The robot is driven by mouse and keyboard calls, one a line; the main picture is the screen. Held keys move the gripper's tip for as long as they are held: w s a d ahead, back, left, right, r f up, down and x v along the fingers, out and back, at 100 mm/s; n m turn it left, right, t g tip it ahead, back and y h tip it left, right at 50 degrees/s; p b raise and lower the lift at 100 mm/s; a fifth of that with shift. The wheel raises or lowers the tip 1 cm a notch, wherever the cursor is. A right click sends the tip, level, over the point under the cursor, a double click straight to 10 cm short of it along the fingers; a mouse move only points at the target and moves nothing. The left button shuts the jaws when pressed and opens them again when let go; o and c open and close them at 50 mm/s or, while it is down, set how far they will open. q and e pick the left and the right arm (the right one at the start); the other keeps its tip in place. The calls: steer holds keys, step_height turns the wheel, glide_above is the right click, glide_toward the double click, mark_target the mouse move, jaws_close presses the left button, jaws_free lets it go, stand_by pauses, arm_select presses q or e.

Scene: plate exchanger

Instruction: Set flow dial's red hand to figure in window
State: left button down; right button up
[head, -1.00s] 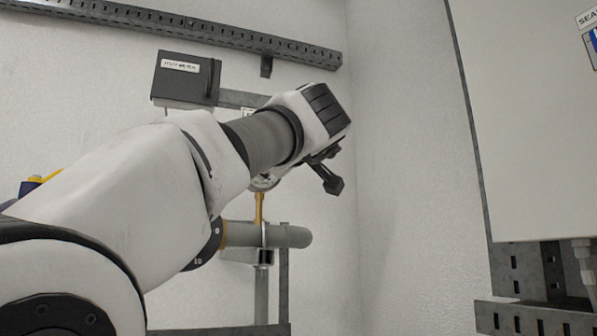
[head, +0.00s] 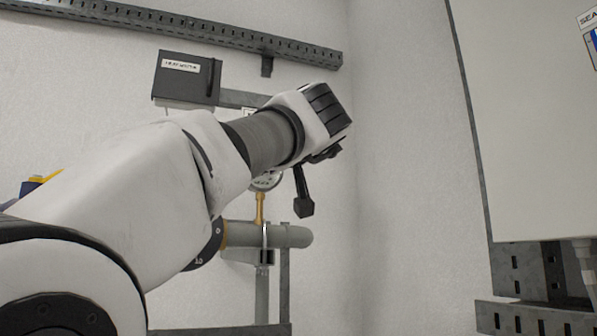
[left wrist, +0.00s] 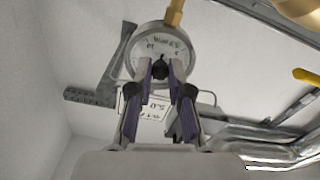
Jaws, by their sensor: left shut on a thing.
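My left gripper (left wrist: 160,75) shows in the left wrist view, its two fingers closed on a small black knob (left wrist: 160,67) at the middle of a round pale dial (left wrist: 147,52). Printed marks run along the dial's face, but I cannot make out a red hand. A white card (left wrist: 155,108) with upside-down figures, hard to read, shows between the fingers. In the head view my arm covers most of a small round gauge (head: 267,183) on a brass stem, and hides the fingers. My right gripper is not in view.
A grey pipe (head: 286,236) with a dark numbered disc (head: 205,252) lies below my arm. A dark box (head: 184,78) with a white label hangs on the back wall under a slotted rail (head: 200,30). A pale cabinet (head: 530,140) stands at right.

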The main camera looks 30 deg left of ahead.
arm_select(q)
steer(key=m, duration=1.1)
steer(key=shift+r+m, duration=0.2)
steer(key=shift+m, duration=0.1)
stand_by(0.4)
steer(key=c, duration=1.1)
jaws_free()
steer(key=shift+f, duration=0.1)
